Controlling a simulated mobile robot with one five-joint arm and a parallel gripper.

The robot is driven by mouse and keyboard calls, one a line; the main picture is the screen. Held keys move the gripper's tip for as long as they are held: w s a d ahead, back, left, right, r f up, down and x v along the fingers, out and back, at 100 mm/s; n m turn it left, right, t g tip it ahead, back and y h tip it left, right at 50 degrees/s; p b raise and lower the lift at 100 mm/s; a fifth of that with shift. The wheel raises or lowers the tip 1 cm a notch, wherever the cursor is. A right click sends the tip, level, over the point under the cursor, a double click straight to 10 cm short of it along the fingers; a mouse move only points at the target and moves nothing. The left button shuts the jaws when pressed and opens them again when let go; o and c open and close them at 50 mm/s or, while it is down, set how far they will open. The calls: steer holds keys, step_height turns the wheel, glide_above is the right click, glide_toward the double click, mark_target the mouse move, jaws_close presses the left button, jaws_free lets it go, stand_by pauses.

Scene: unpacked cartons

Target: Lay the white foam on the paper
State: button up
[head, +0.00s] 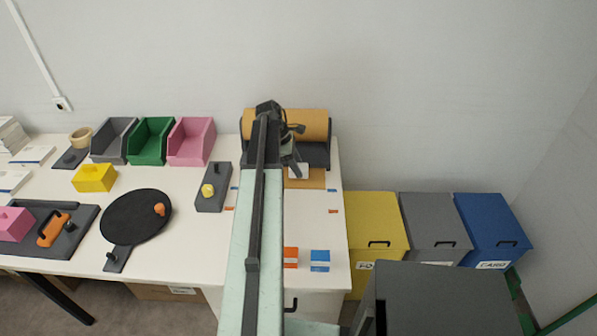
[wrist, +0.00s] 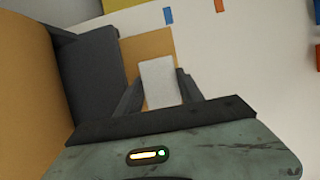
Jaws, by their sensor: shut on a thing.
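The white foam (wrist: 159,82) is a pale block between the two fingers of my gripper (wrist: 157,88) in the wrist view. My gripper is shut on it. In the head view the foam (head: 298,171) shows beside the end of my arm, in front of the roll. The brown paper (wrist: 146,46) shows behind and around the foam in the wrist view. In the head view the paper (head: 312,180) lies on the table below the roll. The foam overlaps the paper in both views; whether it touches the paper I cannot tell.
The brown roll (head: 300,124) in its dark holder stands at the table's back right. Pink, green and grey bins (head: 192,142) stand back left. Yellow, grey and blue boxes (head: 375,222) stand right of the table.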

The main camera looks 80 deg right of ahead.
steer(key=shift+d, duration=0.35)
step_height(320, 180, down, 4)
steer(key=b, duration=0.4)
steer(key=shift+s, duration=0.1)
steer(key=shift+r, duration=0.2)
steer(key=shift+f, duration=0.2)
steer(key=o, duration=1.3)
steer(key=shift+r, duration=0.1)
